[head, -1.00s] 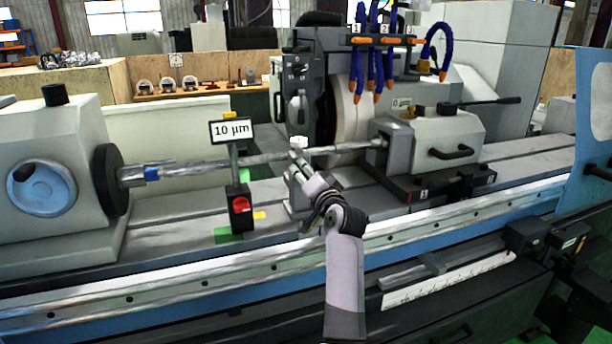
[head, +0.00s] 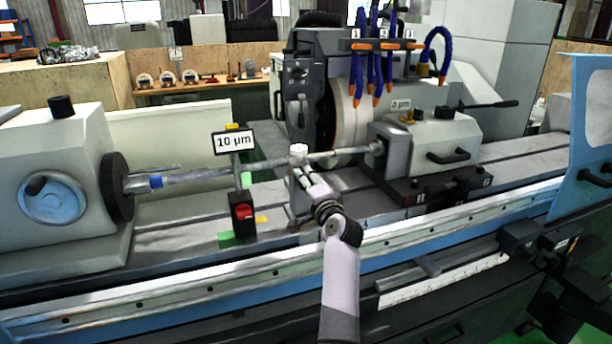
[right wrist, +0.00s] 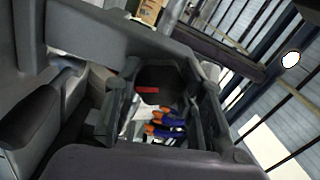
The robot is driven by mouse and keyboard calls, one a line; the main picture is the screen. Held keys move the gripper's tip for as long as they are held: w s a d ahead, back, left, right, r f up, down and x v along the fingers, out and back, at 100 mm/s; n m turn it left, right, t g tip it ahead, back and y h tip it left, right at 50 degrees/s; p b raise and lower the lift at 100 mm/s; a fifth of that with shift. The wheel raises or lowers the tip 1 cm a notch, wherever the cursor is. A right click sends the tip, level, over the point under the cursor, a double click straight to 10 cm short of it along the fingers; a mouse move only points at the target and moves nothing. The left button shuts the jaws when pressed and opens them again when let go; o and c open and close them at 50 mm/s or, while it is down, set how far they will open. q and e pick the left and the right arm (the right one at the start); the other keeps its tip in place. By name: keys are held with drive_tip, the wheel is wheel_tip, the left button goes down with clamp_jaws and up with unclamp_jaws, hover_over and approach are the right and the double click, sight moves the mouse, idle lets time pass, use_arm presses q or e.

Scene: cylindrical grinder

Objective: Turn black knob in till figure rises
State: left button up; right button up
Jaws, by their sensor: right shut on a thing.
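My right gripper (head: 304,174) reaches up to the grey rest stand on the grinder table, just below its white cap (head: 298,150). In the right wrist view its fingers (right wrist: 160,100) are shut around a dark round knob (right wrist: 170,84) with a red mark on its face. In the head view the gripper hides the knob. A sign (head: 233,141) on a post reads 10 µm. My left gripper is not in view.
A long shaft (head: 205,172) runs between the headstock (head: 75,150) and the tailstock (head: 440,140). A black box with a red button (head: 242,212) stands left of my gripper. Blue coolant hoses (head: 375,60) hang over the grinding wheel behind.

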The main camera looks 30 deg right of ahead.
drive_tip(key=shift+m+p, duration=0.35)
drive_tip(key=shift+m, duration=0.15)
drive_tip(key=o, duration=1.2)
drive_tip(key=shift+r, duration=0.1)
